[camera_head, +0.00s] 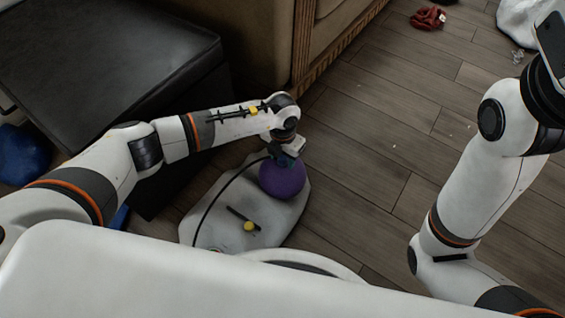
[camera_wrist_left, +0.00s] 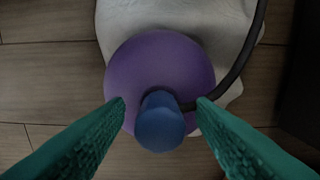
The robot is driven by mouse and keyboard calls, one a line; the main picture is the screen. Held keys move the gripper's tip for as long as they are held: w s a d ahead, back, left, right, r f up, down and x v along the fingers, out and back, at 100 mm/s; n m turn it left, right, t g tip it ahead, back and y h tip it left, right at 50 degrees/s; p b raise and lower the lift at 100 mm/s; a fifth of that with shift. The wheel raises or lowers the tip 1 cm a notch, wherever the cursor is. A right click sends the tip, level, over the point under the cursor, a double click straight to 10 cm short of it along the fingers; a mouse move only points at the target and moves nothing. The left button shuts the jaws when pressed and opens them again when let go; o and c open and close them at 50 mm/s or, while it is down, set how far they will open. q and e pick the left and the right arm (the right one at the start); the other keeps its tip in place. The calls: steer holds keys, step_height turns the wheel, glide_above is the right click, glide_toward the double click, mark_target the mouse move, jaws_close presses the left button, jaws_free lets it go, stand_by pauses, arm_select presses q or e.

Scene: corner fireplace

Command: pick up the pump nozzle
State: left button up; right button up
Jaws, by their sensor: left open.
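A blue, rounded nozzle (camera_wrist_left: 160,125), which I take to be the pump nozzle, shows in the left wrist view in front of a purple ball (camera_wrist_left: 160,62). A black hose (camera_wrist_left: 243,62) runs up to its right side. My left gripper (camera_wrist_left: 161,102) is open, with one green finger on each side of the nozzle and gaps between. In the head view my left gripper (camera_head: 285,157) is just above the purple ball (camera_head: 283,180), and the nozzle is mostly hidden there. My right arm rises at the right; its gripper is not in view.
The ball sits on a pale, flat, rounded piece (camera_head: 215,215) on the wooden floor (camera_head: 400,130). A black rod with a yellow knob (camera_head: 249,227) lies on it. A black ottoman (camera_head: 110,60) is at left. Red cloth (camera_head: 427,18) lies far back.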

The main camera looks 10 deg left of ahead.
arm_select(q)
steer(key=c, duration=1)
